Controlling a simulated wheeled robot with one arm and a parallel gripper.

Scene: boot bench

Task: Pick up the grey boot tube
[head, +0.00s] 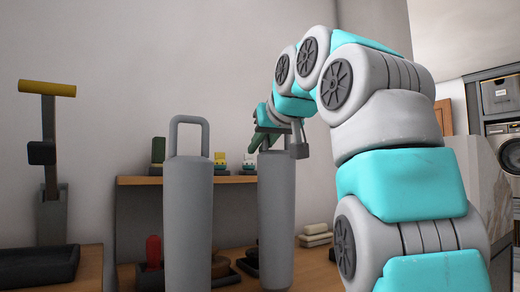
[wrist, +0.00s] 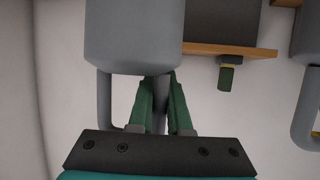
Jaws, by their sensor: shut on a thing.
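Two tall grey tubes with loop handles show in the head view. The right tube (head: 276,215) stands beside my arm, with my gripper (head: 268,137) at its top. In the wrist view, my gripper (wrist: 161,95) has its green fingers shut on the handle (wrist: 105,100) of this tube (wrist: 135,35). The left tube (head: 187,215) is upright and apart from my gripper, its handle (head: 190,121) free. Part of a second grey tube's handle (wrist: 303,115) shows at the right of the wrist view.
A wooden shelf (head: 135,180) behind the tubes bears small yellow-topped items and a dark green item (head: 158,150). A lever with a yellow handle (head: 47,88) stands left by a black tray (head: 38,264). A red-handled thing (head: 153,250) and pale blocks (head: 316,235) sit low down.

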